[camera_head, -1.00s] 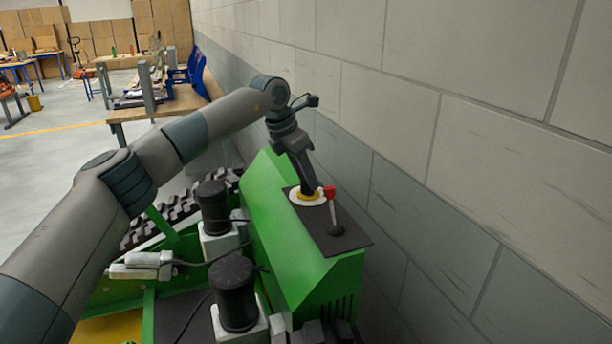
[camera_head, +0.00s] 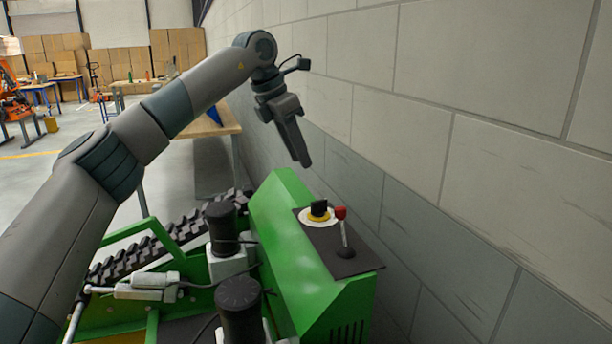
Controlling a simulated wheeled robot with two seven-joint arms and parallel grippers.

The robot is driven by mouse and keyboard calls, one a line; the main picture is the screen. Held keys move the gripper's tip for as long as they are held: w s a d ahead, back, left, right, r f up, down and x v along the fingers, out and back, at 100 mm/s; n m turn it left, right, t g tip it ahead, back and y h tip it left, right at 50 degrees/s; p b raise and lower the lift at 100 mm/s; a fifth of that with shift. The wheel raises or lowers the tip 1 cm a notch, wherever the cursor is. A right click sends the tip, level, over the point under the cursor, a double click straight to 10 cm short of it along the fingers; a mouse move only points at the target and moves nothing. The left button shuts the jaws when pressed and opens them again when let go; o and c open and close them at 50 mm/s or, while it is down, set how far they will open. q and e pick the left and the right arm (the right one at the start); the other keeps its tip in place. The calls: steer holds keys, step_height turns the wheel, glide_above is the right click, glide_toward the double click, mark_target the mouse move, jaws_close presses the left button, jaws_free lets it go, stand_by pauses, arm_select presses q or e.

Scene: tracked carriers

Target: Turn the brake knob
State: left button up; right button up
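The brake knob (camera_head: 319,209) is a black knob on a yellow ring and white disc. It sits on the dark panel (camera_head: 362,264) on top of the green carrier (camera_head: 290,237). A lever with a red tip (camera_head: 341,213) stands just right of the knob. My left gripper (camera_head: 304,163) is above and a little left of the knob, pointing down and apart from it. Its fingers overlap from this side, so I cannot tell whether they are open or shut. My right gripper is not in view.
A grey block wall (camera_head: 450,130) runs close along the right side of the carrier. Black motor housings (camera_head: 238,300) and a black track (camera_head: 150,250) lie left of the panel. A wooden table (camera_head: 215,122) stands behind. The air above the panel is free.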

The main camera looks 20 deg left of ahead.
arm_select(q)
steer(key=shift+v, duration=2)
